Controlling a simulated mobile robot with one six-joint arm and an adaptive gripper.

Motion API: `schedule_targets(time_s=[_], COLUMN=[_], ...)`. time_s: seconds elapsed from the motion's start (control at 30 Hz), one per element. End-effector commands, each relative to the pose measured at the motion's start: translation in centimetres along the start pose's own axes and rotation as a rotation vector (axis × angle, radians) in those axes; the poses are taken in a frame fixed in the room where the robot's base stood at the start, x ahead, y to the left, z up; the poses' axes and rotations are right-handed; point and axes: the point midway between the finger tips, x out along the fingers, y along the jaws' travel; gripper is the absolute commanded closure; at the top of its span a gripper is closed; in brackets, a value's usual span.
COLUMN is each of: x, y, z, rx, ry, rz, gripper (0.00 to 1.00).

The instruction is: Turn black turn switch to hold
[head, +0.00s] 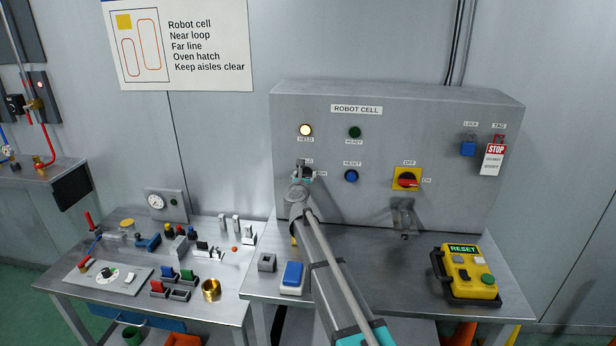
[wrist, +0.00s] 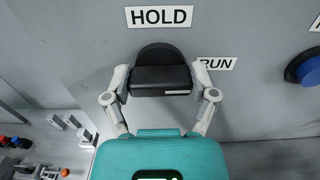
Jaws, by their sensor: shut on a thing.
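The black turn switch (wrist: 160,75) is on the grey panel, with a black round base behind its bar-shaped handle. The HOLD label (wrist: 159,17) is above it and the RUN label (wrist: 216,64) to its right. The handle lies level in the wrist view, and a short white mark shows at the right of its front edge. My gripper (wrist: 161,84) is shut on the handle, one finger at each end. In the head view my gripper (head: 301,172) reaches the panel and mostly hides the switch.
The panel (head: 395,115) also has a lit HOLD lamp (head: 306,130), a green ready lamp (head: 355,132), a blue reset button (head: 351,176) close to the right, and a red-yellow OFF/ON switch (head: 407,180). A yellow reset box (head: 468,270) stands on the bench.

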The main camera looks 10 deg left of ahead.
Motion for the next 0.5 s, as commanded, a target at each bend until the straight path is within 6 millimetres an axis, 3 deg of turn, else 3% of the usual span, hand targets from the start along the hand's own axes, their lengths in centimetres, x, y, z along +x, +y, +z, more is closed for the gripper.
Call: schedule_targets(time_s=[0.5], x=[0.06], y=[0.1], z=[-0.02], rx=[-0.331], ry=[0.0], rz=[-0.001], gripper=[0.73])
